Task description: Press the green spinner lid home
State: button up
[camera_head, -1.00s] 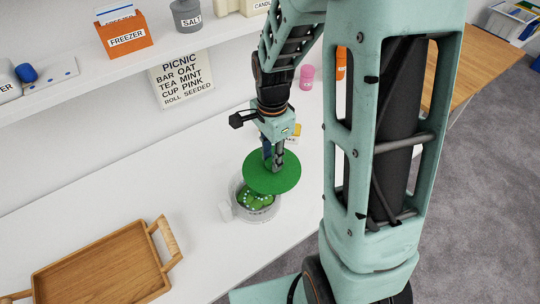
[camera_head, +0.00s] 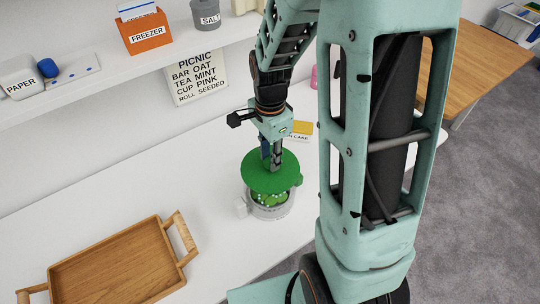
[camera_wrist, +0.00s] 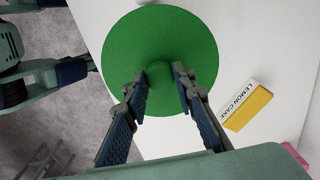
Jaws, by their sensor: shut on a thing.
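The green spinner lid (camera_head: 262,180) is a round disc above the clear spinner bowl (camera_head: 268,211). The bowl stands on the white counter and has green contents with pale dots. The lid looks raised over the bowl, set a little toward its back left, with the contents showing below its front edge. My gripper (camera_head: 272,164) is shut on the lid's central knob, from above. In the wrist view the lid (camera_wrist: 130,50) fills the upper middle, and the gripper's fingers (camera_wrist: 163,82) stand either side of the knob. The bowl is hidden there behind the lid.
A wooden tray (camera_head: 58,274) lies on the counter at front left. A lemon cake card (camera_wrist: 245,104) lies beside the lid. A shelf (camera_head: 100,92) with an orange freezer box (camera_head: 150,35) and a salt jar (camera_head: 208,15) runs behind. The counter (camera_head: 150,180) is clear between tray and bowl.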

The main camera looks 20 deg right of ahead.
aim_at(270, 173)
jog(key=shift+f, duration=0.1)
notch_tip(270, 173, down, 6)
jog(key=b, duration=0.4)
jog(key=shift+r+b, duration=0.2)
jog(key=shift+b, duration=0.2)
jog(key=shift+f, duration=1.05)
dwell(1.1)
jog(key=o, duration=1)
jog(key=shift+o, duration=0.2)
notch_tip(270, 173, up, 12)
jog(key=shift+f, duration=0.1)
